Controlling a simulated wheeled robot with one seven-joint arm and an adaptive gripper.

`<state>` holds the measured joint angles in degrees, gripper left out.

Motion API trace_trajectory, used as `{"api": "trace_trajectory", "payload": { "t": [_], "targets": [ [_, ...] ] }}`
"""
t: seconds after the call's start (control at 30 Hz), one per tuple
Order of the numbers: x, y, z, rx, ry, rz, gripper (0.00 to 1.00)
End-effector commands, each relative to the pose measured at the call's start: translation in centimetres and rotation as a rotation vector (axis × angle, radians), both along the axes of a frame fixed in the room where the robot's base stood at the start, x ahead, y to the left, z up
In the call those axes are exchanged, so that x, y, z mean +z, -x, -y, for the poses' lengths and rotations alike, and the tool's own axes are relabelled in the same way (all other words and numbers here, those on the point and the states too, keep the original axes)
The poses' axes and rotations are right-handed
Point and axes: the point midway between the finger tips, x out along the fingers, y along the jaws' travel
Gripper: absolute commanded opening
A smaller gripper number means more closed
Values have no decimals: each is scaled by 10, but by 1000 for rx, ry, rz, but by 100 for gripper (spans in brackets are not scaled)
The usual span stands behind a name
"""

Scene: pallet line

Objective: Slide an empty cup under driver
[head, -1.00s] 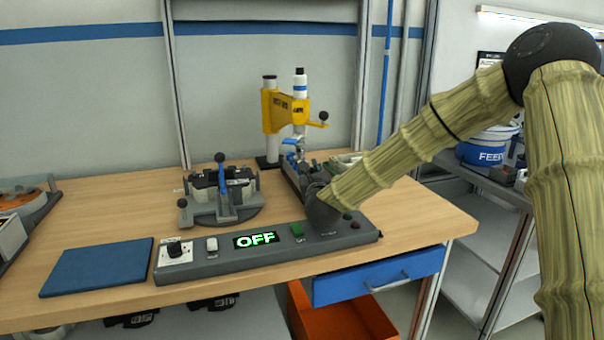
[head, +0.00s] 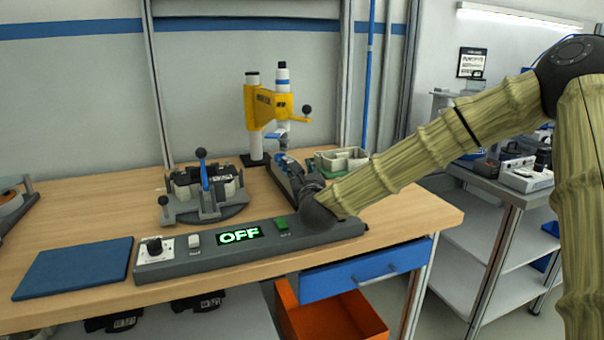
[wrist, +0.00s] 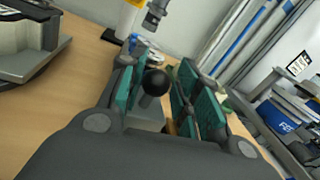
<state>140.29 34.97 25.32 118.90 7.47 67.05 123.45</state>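The driver is a yellow arm (head: 265,105) on white posts, with a grey tool (head: 282,125) pointing down at the back of the bench; its grey tool also shows in the wrist view (wrist: 154,14). My gripper (head: 290,178) reaches low over the bench in front of the driver, partly hidden by my wrist. In the wrist view, its teal-padded fingers (wrist: 170,90) are apart. A black ball knob (wrist: 155,82) shows between them, nearer the left finger, with a gap on the right. I cannot make out a cup; the area under the driver is largely hidden.
A clamp fixture (head: 205,190) stands to the left, beside a blue mat (head: 75,268). The wood between fixture and driver is clear.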

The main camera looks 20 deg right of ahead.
Motion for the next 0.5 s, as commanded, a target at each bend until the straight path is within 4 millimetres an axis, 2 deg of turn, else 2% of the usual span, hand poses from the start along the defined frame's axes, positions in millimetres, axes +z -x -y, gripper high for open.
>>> {"api": "trace_trajectory", "payload": {
  "t": [0.27,0.37,0.5],
  "targets": [
    [0,2,-2,3,0,-1,33],
    [0,11,-3,4,-1,-2,33],
    [0,31,-6,4,-1,-2,33]
  ]
}}
